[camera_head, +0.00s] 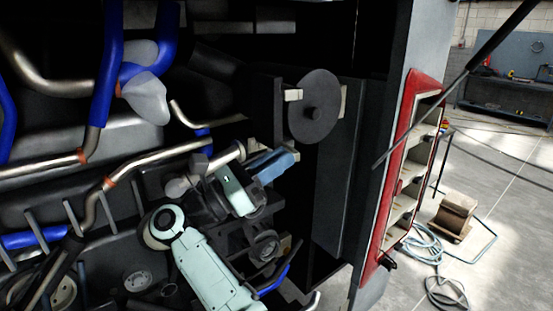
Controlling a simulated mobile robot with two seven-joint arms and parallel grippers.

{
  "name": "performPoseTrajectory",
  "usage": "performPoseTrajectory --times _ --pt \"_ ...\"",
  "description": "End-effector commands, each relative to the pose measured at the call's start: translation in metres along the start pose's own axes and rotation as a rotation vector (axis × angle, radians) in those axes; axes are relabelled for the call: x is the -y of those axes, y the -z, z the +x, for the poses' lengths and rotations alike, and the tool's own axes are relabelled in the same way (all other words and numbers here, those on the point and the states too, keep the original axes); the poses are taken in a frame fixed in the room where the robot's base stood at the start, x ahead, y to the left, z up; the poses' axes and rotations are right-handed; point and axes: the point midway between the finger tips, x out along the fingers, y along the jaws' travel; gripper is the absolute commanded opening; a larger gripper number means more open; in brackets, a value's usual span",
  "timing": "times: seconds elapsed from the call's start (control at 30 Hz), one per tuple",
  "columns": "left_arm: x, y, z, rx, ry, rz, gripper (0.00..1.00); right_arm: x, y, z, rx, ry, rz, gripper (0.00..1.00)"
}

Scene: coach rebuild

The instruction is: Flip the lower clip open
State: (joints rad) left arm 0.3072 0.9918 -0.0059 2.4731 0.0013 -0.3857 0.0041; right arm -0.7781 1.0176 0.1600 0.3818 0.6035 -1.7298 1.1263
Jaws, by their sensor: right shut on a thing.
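My right gripper (274,162) reaches in from the bottom on its pale green arm, below and left of a dark round disc (318,112). Its blue-grey fingers are close together and shut on a small part, which I take for the lower clip; the fingers mostly hide it. A small pale piece (252,146) shows just above the fingers. A pale block (293,95) sits at the disc's left edge, above the gripper. I cannot tell how far the lower clip is turned. My left gripper is not in view.
Blue hoses (107,65) and metal pipes (135,172) crowd the bay on the left. A dark upright panel (340,185) stands right of the gripper. The open red-edged door (398,165) is further right. A dark strut (455,85) crosses in front. Coiled hose (430,248) lies on the floor.

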Motion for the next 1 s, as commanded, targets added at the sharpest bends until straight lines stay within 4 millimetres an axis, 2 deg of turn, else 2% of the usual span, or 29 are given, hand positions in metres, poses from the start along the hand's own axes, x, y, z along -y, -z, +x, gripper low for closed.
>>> performPoseTrajectory --times 0.13,0.17,0.2,0.23,0.5,0.63,0.77,1.0 --pt "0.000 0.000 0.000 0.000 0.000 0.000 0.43 0.000 -0.001 0.001 0.002 0.001 0.000 0.00" --pt "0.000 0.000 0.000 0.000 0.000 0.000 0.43 0.000 -0.001 0.001 0.003 0.001 0.000 0.22" --pt "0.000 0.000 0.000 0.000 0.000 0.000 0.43 0.000 -0.001 0.001 0.003 0.001 0.000 0.35" --pt "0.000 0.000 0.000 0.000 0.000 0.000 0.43 0.000 -0.001 0.001 0.002 0.001 0.000 0.38" --pt "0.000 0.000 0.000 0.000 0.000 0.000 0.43 0.000 0.000 0.000 0.001 0.000 0.000 0.38" --pt "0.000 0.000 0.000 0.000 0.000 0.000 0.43 -0.001 0.000 -0.009 0.002 -0.003 0.000 0.38" --pt "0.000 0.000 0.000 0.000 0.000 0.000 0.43 -0.001 0.000 -0.032 0.002 -0.004 0.000 0.38" --pt "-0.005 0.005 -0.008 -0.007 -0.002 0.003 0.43 -0.001 -0.002 -0.086 0.003 -0.003 0.001 0.38"
